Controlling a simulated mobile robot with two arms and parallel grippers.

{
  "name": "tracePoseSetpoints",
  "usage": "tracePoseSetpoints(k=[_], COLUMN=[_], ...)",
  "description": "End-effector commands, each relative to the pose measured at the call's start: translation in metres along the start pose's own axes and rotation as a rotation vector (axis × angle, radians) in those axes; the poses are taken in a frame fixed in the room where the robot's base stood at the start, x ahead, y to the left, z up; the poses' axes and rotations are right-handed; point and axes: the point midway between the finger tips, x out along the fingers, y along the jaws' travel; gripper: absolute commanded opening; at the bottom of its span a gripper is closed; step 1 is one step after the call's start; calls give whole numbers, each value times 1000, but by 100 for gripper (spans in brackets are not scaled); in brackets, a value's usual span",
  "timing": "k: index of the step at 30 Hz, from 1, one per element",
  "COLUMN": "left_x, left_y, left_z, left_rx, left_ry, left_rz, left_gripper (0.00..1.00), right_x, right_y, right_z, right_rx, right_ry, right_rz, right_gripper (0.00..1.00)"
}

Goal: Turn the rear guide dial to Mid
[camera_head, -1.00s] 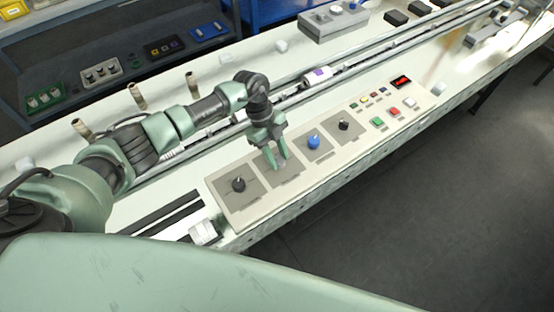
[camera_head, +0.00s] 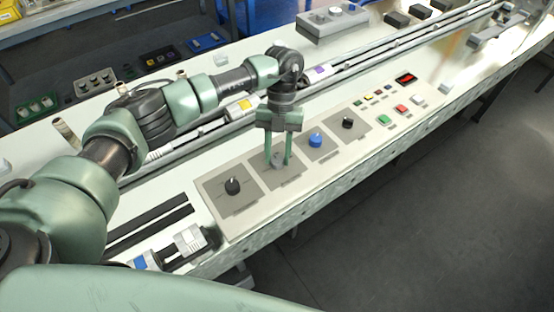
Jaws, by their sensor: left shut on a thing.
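The light control panel (camera_head: 328,165) carries a row of dials on grey plates. A black dial (camera_head: 232,186) is at the left end, then a grey dial (camera_head: 278,162), a blue dial (camera_head: 316,139) and a small black dial (camera_head: 348,123). My left gripper (camera_head: 278,162) points down over the second plate, its two fingers either side of the grey dial and shut on it. The fingers partly cover this dial, so its pointer setting cannot be read. The plate labels are too small to read. My right gripper is out of view.
Red, green and white buttons (camera_head: 400,109) and a red display (camera_head: 406,78) are at the panel's right. A rail track with a yellow-marked pack (camera_head: 242,107) and a purple-marked pack (camera_head: 318,71) runs behind. A blue-and-white block (camera_head: 188,238) stands front left.

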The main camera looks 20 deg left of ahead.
Motion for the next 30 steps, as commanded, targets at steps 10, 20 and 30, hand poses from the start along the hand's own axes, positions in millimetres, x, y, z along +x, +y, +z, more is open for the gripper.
tracePoseSetpoints(k=[10,20,30], left_x=[2,1,0], left_y=[-2,-3,-3], left_z=[2,0,-1], left_rx=[286,466,531], left_ry=[-4,-2,-2], left_rz=[119,194,221], left_gripper=[0,0,0], right_x=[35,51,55], right_y=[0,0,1], right_z=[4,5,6], right_rx=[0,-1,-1], right_ry=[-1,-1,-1], right_rz=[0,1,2], right_gripper=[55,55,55])
